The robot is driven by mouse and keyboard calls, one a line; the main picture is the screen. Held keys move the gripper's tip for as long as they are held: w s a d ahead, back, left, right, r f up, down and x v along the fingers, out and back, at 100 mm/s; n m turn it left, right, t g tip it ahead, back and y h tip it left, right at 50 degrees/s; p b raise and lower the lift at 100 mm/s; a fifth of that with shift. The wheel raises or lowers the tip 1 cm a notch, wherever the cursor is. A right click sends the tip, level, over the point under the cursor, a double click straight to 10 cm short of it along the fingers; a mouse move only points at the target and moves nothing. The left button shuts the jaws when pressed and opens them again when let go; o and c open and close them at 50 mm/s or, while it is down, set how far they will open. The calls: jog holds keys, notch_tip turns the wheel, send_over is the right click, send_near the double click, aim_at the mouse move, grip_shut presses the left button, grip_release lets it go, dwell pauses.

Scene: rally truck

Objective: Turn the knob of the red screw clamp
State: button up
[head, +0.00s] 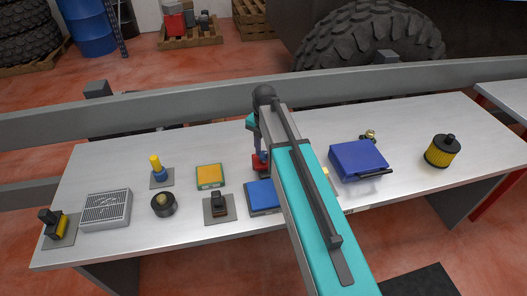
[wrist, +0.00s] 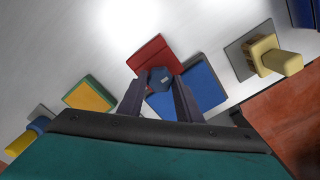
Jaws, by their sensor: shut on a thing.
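The red screw clamp (wrist: 152,53) shows in the wrist view as a red block on the metal bench. In the head view a small red part of the clamp (head: 260,161) shows beside my arm. Its dark hexagonal knob (wrist: 161,76) lies between the fingers in the wrist view. My gripper (wrist: 161,84) is shut on the knob, one finger on each side.
A blue flat block (head: 262,196) lies right in front of the clamp. A yellow-topped green block (head: 209,176) and a black part on a plate (head: 219,206) stand to the left. A blue case (head: 358,160) and a yellow filter (head: 442,151) stand to the right.

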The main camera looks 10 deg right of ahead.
jog(key=shift+m, duration=0.4)
